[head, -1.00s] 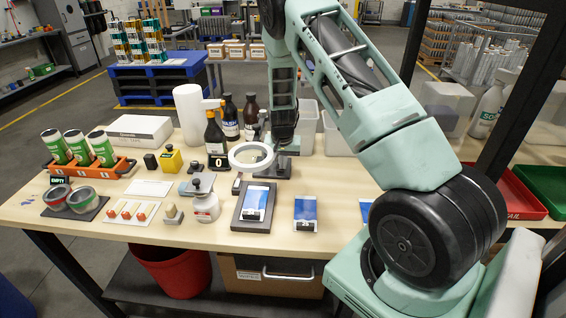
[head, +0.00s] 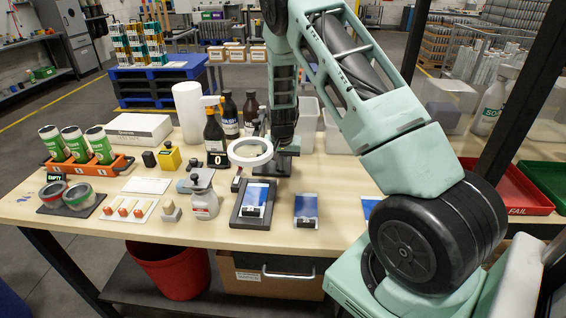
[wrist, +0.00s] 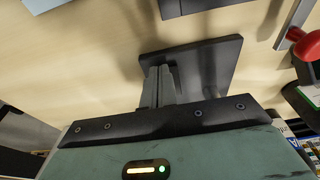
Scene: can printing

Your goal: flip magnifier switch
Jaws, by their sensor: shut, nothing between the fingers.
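The magnifier is a white ring lamp (head: 235,155) near the middle of the table, with a dark flat base plate (head: 283,169) to its right. My gripper (head: 284,146) points down above or beside this base, behind and to the right of the ring. In the wrist view the narrow fingers of my gripper (wrist: 158,88) are together and empty. They overlap the left edge of a dark plate (wrist: 222,62); I cannot tell whether they touch it. I cannot make out the switch in either view.
A dark spray bottle (head: 214,135) and brown bottles stand left of my gripper, with clear bins behind it. A dark tray with a blue card (head: 257,195) lies in front. A red knob (wrist: 306,46) shows at the wrist view's right. Bare table lies right of the base.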

